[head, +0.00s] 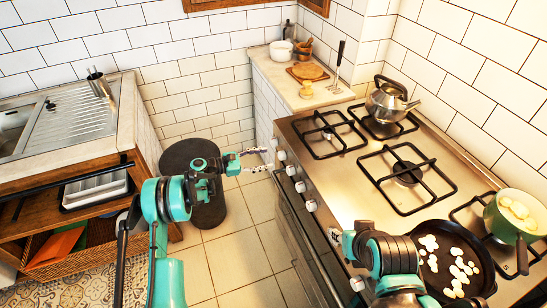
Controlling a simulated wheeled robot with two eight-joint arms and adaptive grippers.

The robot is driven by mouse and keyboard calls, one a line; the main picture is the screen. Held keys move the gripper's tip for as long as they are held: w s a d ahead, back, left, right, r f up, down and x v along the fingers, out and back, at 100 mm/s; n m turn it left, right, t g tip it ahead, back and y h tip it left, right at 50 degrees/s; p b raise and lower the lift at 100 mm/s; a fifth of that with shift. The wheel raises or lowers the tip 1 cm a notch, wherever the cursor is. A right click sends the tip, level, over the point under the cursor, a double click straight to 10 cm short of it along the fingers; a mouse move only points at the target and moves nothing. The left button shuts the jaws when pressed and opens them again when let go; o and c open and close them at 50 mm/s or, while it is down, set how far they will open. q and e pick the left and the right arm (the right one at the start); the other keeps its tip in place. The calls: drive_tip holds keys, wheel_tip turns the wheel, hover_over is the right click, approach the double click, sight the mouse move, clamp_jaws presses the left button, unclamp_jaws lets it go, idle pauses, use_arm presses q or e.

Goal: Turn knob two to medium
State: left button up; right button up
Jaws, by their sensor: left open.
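The stove (350,185) has a row of several white knobs along its front edge. The far-end knob (281,155) and the second from that end (291,170) are closest to my left gripper (264,160). A third knob (300,186) and a fourth (311,205) follow toward me. The left gripper is open and empty, its fingers pointing right at the far knobs, with a small gap between. No knob numbers or dial marks are readable. My right arm shows over the stove's near front, but its gripper cannot be made out.
A kettle (388,102) stands on the back burner. A black pan (432,288) with white pieces and a green pot (515,215) stand on the near right. A dark round bin (205,212) is on the floor behind the left gripper. The oven handle (305,245) runs below the knobs.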

use_arm(q)
drive_tip(key=v, duration=0.6)
drive_tip(key=shift+a, duration=0.25)
